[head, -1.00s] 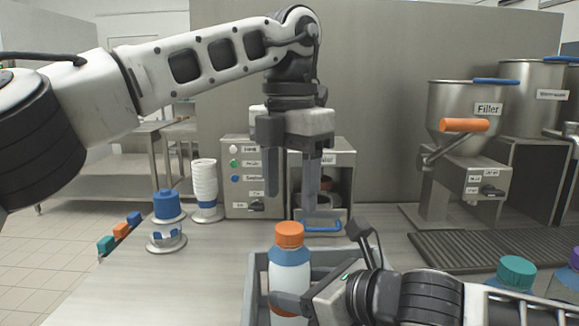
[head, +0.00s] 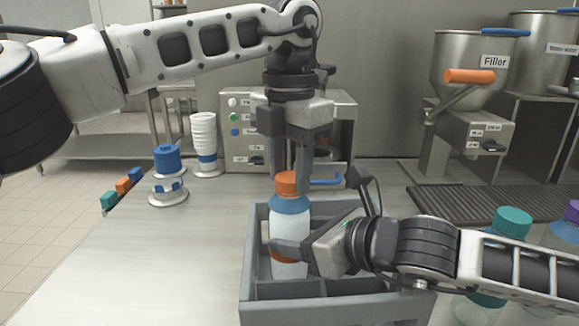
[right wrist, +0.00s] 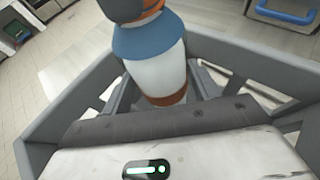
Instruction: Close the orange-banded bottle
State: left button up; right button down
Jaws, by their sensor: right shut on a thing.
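The orange-banded bottle (head: 290,228) is white with a blue shoulder, an orange band low down and an orange cap (head: 287,184) on top. It stands upright in the grey divided crate (head: 345,305). My right gripper (head: 289,252) is shut on its lower body from the right. The right wrist view shows the bottle (right wrist: 155,70) between the jaws, its top cut off by the frame edge. My left gripper (head: 290,178) points down over the cap, its fingers apart at cap height. I cannot tell whether they touch the cap. How the cap sits on the neck is hidden.
A teal-capped bottle (head: 513,222) and a purple-capped one stand at the right edge, partly behind my right arm. A stack of white cups (head: 204,137) and a blue stack (head: 167,160) stand at left. The control box (head: 243,130) is behind. The table's left front is clear.

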pick_arm(q)
jog(key=o, duration=1.1)
jog(key=shift+o, duration=0.2)
jog(key=shift+r, duration=0.1)
notch_tip(320, 180, up, 12)
pick_arm(e)
jog(key=shift+c, duration=1.5)
grip_release()
jog(key=shift+d, duration=0.1)
